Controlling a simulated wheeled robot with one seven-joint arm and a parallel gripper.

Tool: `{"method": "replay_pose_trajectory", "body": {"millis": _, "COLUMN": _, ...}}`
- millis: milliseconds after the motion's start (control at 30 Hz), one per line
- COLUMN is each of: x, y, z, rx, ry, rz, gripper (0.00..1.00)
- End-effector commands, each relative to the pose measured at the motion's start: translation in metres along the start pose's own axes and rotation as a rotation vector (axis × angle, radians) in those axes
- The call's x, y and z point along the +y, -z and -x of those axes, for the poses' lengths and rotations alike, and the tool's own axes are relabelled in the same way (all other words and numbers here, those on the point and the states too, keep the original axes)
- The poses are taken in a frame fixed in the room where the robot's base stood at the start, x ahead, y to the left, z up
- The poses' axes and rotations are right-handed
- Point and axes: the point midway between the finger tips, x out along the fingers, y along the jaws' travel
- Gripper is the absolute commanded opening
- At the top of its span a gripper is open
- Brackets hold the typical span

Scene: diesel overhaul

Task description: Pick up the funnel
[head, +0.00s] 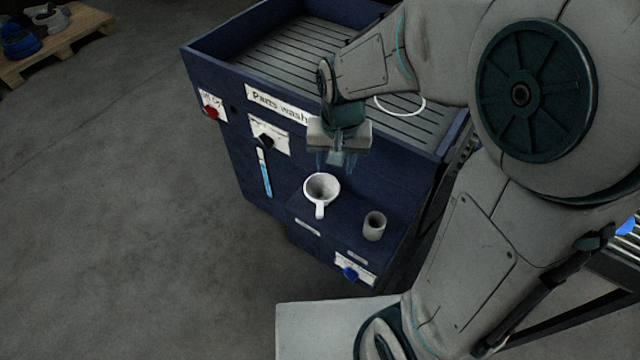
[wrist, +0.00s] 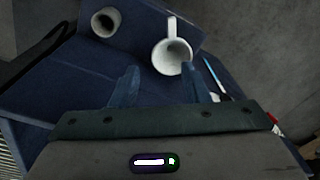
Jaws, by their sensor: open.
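The white funnel (head: 321,187), with a handle-like tab pointing toward the front, sits on the low blue shelf at the front of the parts washer. It also shows in the wrist view (wrist: 172,52), just beyond the fingertips and nearer the right finger. My gripper (head: 336,160) is open and empty, above and slightly behind the funnel in the head view. In the wrist view its two fingers (wrist: 158,80) are spread apart. I cannot tell whether the right finger touches the funnel.
A small grey cup (head: 374,226) stands on the same shelf, right of the funnel. The blue parts washer (head: 215,140) has a slatted top, a red knob (head: 211,113), a black knob (head: 265,142) and a blue knob (head: 350,273). A pallet (head: 60,42) lies far left. The floor left is clear.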

Motion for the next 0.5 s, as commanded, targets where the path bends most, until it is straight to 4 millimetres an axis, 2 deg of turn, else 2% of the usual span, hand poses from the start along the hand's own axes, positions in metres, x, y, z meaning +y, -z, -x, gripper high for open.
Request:
{"method": "replay_pose_trajectory", "body": {"millis": 33, "x": -0.008, "y": 0.002, "z": -0.033, "rx": -0.02, "ry": -0.009, "rz": -0.002, "gripper": 0.42}}
{"method": "replay_pose_trajectory", "body": {"millis": 100, "x": -0.017, "y": 0.005, "z": -0.054, "rx": -0.037, "ry": -0.019, "rz": -0.011, "gripper": 0.42}}
{"method": "replay_pose_trajectory", "body": {"millis": 200, "x": -0.026, "y": 0.006, "z": -0.074, "rx": -0.053, "ry": -0.03, "rz": -0.02, "gripper": 0.42}}
{"method": "replay_pose_trajectory", "body": {"millis": 300, "x": -0.031, "y": 0.007, "z": -0.085, "rx": -0.06, "ry": -0.036, "rz": -0.025, "gripper": 0.42}}
{"method": "replay_pose_trajectory", "body": {"millis": 500, "x": -0.03, "y": 0.004, "z": -0.117, "rx": -0.065, "ry": -0.04, "rz": -0.026, "gripper": 0.42}}
